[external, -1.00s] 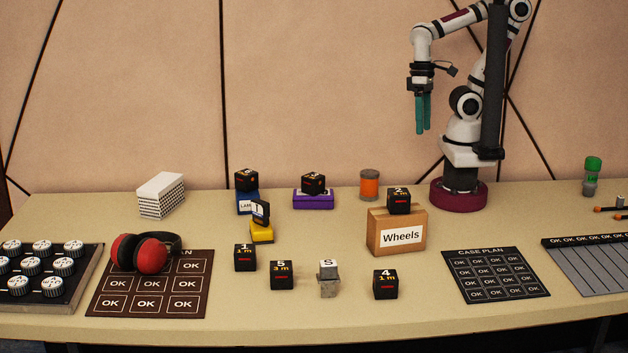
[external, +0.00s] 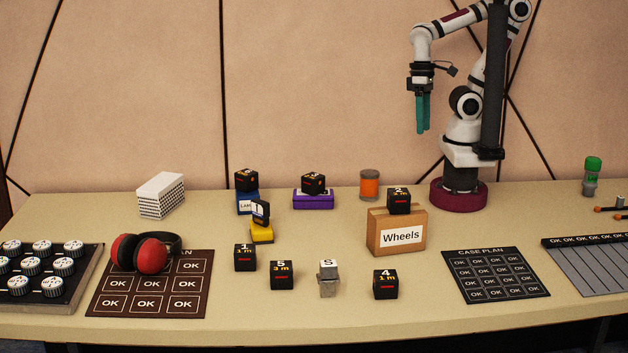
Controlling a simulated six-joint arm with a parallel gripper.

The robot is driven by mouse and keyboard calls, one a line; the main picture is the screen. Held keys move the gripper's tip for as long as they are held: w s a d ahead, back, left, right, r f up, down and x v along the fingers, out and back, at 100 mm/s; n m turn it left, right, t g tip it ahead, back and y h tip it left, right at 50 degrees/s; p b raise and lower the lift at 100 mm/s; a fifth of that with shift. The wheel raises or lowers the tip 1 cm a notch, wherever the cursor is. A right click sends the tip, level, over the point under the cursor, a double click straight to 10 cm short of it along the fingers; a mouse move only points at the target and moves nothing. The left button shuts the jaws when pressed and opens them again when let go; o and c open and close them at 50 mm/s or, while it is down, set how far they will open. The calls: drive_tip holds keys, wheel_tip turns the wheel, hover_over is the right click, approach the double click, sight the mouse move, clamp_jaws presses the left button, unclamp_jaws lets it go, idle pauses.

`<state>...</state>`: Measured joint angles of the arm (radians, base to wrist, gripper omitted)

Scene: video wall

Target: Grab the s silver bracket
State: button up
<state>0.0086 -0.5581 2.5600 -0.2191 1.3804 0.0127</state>
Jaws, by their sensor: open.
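The silver bracket (external: 328,283) stands upright near the front middle of the table, with a pale top marked with the letter S. It sits between a black block marked 5 (external: 281,275) on its left and a black block marked 4 (external: 385,284) on its right, apart from both. My gripper (external: 423,130) has teal fingers and hangs pointing down, high above the table at the back right. It is open and empty, well away from the bracket.
A cardboard box labelled Wheels (external: 397,235) with a black block (external: 399,200) on top stands behind and right of the bracket. A black block marked 1 (external: 245,257), red earmuffs (external: 145,252) and a yellow item (external: 262,231) lie left. A case plan board (external: 496,275) lies right.

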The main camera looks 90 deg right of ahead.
sight(328, 262)
drive_tip(key=w+n+h, duration=0.6)
drive_tip(key=w+n, duration=0.5)
drive_tip(key=n, duration=0.2)
drive_tip(key=w+a+f+n+t+h, duration=0.1)
drive_tip(key=w+a+f+n+t, duration=0.1)
drive_tip(key=w+a+n+t, duration=0.4)
drive_tip(key=w+a+f+n+t+h, duration=0.15)
drive_tip(key=w+a+n, duration=0.25)
drive_tip(key=a+n, duration=0.55)
drive_tip(key=s+a+f+n+t+y, duration=0.2)
drive_tip(key=a+n, duration=0.2)
drive_tip(key=a, duration=0.4)
drive_tip(key=s+a+f+n+t+y, duration=0.2)
drive_tip(key=a+n, duration=0.3)
drive_tip(key=a, duration=0.4)
drive_tip(key=s+a+f+n+t+y, duration=0.2)
drive_tip(key=a+f+n+y, duration=0.1)
drive_tip(key=a, duration=0.6)
drive_tip(key=shift+s+f+n+y, duration=0.3)
drive_tip(key=shift+f+n, duration=0.2)
drive_tip(key=shift+n, duration=0.25)
drive_tip(key=x, duration=1.5)
drive_tip(key=shift+w+a, duration=0.1)
drive_tip(key=shift+w, duration=0.2)
clamp_jaws()
